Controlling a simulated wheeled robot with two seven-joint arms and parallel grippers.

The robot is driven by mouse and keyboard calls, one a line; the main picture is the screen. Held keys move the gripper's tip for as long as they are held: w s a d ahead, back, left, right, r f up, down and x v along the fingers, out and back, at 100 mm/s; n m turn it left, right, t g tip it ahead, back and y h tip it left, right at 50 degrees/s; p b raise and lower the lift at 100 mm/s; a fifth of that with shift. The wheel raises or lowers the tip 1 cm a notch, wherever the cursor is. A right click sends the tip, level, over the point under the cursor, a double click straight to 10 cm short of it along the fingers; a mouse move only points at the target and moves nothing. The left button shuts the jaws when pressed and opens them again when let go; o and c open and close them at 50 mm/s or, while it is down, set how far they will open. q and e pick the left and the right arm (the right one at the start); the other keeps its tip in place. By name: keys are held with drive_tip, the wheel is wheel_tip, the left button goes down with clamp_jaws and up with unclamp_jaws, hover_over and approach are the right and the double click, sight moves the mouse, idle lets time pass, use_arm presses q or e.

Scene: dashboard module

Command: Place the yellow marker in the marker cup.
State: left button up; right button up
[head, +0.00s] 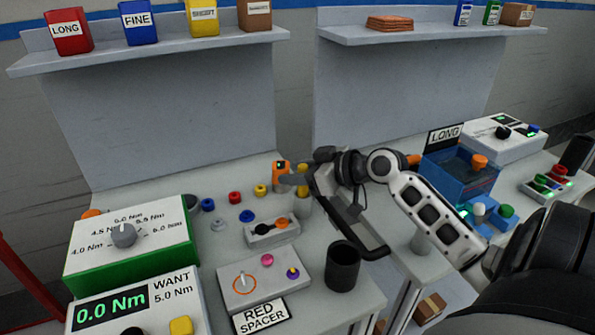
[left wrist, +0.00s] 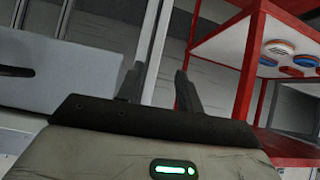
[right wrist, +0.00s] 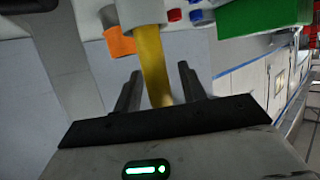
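The yellow marker (right wrist: 155,75) runs lengthwise between the fingers of my right gripper (right wrist: 157,82) in the right wrist view, with a gap on each side. Its far end meets a pale cup (right wrist: 138,12). In the head view the pale cup (head: 303,207) stands on the table with yellow (head: 302,191) at its mouth. My right gripper (head: 303,178) is just above it, its fingers hard to make out. A dark cup (head: 343,268) stands nearer the front edge. I cannot tell which is the marker cup. My left gripper (left wrist: 158,88) is open and empty, outside the head view.
An orange object (head: 281,173) is beside the right gripper. A blue box (head: 458,175) stands right, beyond my arm. Several coloured knobs lie behind the tray.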

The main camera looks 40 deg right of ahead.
drive_tip(key=b+v, duration=0.1)
drive_tip(key=v, duration=1.1)
drive_tip(key=shift+r, duration=0.15)
idle(0.3)
